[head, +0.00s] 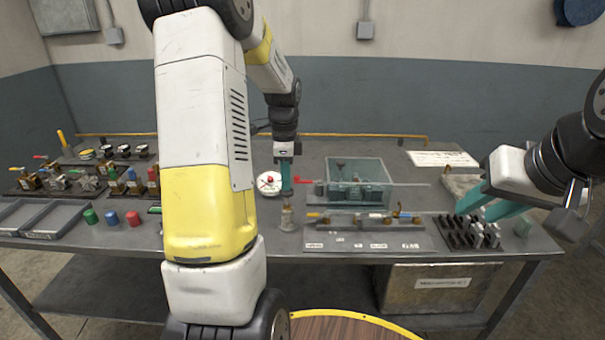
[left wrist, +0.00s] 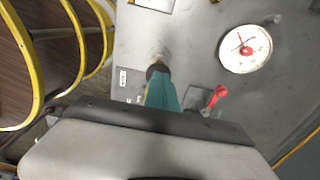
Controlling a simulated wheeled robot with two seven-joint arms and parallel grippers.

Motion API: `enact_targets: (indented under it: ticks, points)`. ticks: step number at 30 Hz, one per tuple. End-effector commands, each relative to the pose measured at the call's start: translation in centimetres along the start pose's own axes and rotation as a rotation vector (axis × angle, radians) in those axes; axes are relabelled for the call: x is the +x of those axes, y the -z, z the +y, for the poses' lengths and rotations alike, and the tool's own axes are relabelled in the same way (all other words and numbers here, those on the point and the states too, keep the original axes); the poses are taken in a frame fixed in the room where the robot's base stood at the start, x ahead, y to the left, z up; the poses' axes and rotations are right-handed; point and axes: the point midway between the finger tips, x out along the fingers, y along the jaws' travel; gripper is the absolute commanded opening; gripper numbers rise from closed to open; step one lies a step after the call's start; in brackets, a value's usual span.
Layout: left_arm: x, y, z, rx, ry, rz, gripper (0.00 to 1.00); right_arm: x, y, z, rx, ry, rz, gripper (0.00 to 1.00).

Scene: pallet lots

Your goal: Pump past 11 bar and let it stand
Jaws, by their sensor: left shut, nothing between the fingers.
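A round white pressure gauge (head: 269,183) with a red centre lies on the bench; its dial shows in the left wrist view (left wrist: 246,48), too small to read. A red lever (left wrist: 217,97) shows beside my left gripper. My left gripper (head: 286,190) is shut and empty, pointing down over a small upright pale, brass-like fitting (head: 287,216). Contact cannot be told. My right gripper (head: 487,212) has its fingers apart, above the right of the bench.
A panel with valves and labels (head: 365,234) lies at the front. A black rack of pegs (head: 470,234) stands right of it. Coloured valves, several cylinders and grey trays (head: 50,220) fill the left. A white sheet (head: 441,159) lies at the back right.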

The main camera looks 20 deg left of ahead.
Motion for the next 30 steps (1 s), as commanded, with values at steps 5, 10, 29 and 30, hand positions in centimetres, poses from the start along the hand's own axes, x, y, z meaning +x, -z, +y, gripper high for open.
enact_targets:
  ticks: [5,10,29,30]
  points:
    - [0.0,0.0,0.0,0.0,0.0,0.0,0.0,0.0,0.0,0.0,0.0,0.0,0.0,0.34]
    - [0.7,0.0,0.0,0.0,-0.001,-0.001,0.0,0.0,0.0,0.0,0.0,0.0,0.0,0.34]
    - [3.4,0.2,0.1,-0.001,-0.004,0.0,0.0,0.0,0.0,0.0,0.0,0.0,0.0,0.34]
    - [3.0,0.4,0.2,0.0,-0.003,0.0,0.0,0.0,0.0,0.0,0.0,0.0,0.0,0.34]
